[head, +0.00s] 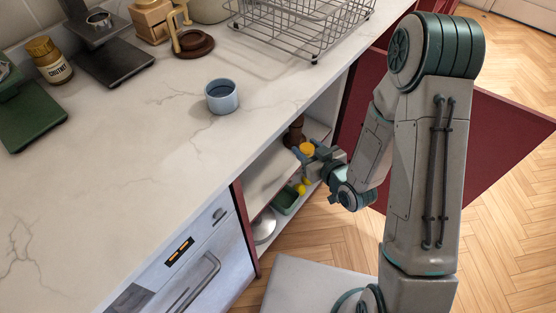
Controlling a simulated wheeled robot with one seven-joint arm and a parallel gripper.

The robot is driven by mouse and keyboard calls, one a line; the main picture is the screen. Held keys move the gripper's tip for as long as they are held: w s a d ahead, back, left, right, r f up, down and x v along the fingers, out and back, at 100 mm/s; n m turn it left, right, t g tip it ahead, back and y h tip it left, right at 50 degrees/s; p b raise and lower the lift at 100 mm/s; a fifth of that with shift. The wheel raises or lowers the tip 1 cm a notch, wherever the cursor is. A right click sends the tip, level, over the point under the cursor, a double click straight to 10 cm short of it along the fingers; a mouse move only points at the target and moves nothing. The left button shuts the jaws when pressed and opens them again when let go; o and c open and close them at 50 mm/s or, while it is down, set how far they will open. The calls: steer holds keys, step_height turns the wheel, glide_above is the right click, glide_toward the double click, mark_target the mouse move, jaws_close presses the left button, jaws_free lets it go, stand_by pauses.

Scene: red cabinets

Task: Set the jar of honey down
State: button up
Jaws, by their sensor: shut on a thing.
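The jar of honey (307,148) shows as a small orange-yellow shape between the fingers of my gripper (308,153). My gripper is shut on it, at the open front of the cabinet under the counter. The cabinet's upper shelf (268,172) is close by on the left. The fingers cover part of the jar, and I cannot tell whether its base touches the shelf.
A brown object (294,130) stands just behind the jar in the cabinet. Below are a green container (286,201), a yellow item (301,189) and a metal bowl (264,229). The counter (140,150) overhangs the shelves; a blue cup (221,96) stands on it. The shelf's left part looks clear.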

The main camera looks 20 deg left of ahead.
steer(key=shift+w+a+f+b, duration=0.2)
steer(key=shift+a+f+b, duration=0.7)
steer(key=shift+b, duration=1.4)
steer(key=a+f+b, duration=0.1)
steer(key=a, duration=0.1)
steer(key=w+a+f+b, duration=0.1)
steer(key=a, duration=0.1)
steer(key=a+f+b, duration=0.1)
steer(key=a+b, duration=0.1)
steer(key=shift+w+a+f, duration=0.1)
steer(key=shift+w+f, duration=0.05)
steer(key=shift+w, duration=0.2)
steer(key=shift+a+f, duration=0.1)
steer(key=shift+f, duration=0.05)
steer(key=shift+f+b, duration=0.7)
steer(key=shift+f, duration=1.15)
steer(key=shift+f, duration=0.15)
steer(key=o, duration=1.1)
